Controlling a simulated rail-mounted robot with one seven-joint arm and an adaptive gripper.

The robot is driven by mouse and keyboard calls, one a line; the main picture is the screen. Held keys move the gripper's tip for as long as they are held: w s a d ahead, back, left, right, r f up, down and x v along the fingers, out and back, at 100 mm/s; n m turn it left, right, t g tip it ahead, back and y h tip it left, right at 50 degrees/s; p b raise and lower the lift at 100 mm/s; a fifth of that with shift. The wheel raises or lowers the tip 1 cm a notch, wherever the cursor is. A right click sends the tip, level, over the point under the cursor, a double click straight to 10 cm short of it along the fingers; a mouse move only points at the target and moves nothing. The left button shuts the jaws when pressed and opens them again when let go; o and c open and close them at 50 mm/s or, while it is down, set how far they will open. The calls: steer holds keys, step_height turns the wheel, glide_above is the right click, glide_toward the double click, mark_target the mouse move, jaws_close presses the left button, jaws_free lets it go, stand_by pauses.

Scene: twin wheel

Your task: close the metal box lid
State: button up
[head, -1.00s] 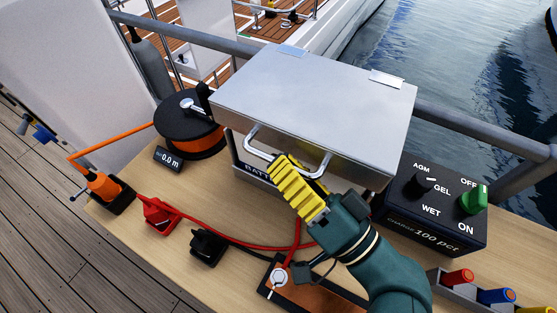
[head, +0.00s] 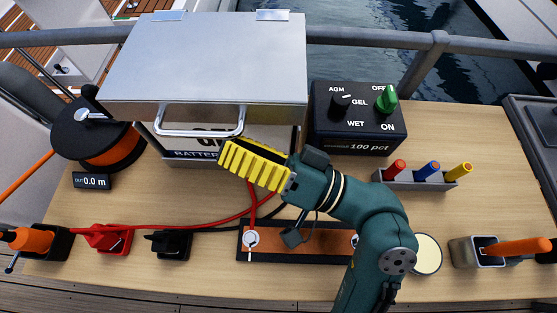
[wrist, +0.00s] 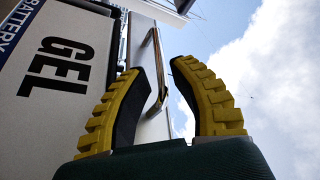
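The metal box lid (head: 215,60) is a grey flat panel with a front lip, hinged along its back edge. It stands raised above a white battery (head: 225,142) marked GEL, whose front shows below the lip. A silver bar handle (head: 185,132) hangs on the lip. My gripper (head: 236,150), with yellow ribbed fingers, is just below and right of the handle. In the wrist view the fingers (wrist: 157,68) are open. The handle (wrist: 156,50) shows between and past their tips, unpinched; its exact depth is unclear.
A charger box (head: 357,120) with knobs stands right of the battery. A marker holder (head: 425,180) and a cable reel (head: 100,135) flank the table. Clamps (head: 108,238) and red and black cables lie in front. A grey rail (head: 380,37) runs behind the lid.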

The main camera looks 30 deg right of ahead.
steer(key=v, duration=0.7)
steer(key=shift+s+r, duration=0.1)
steer(key=shift+r, duration=0.05)
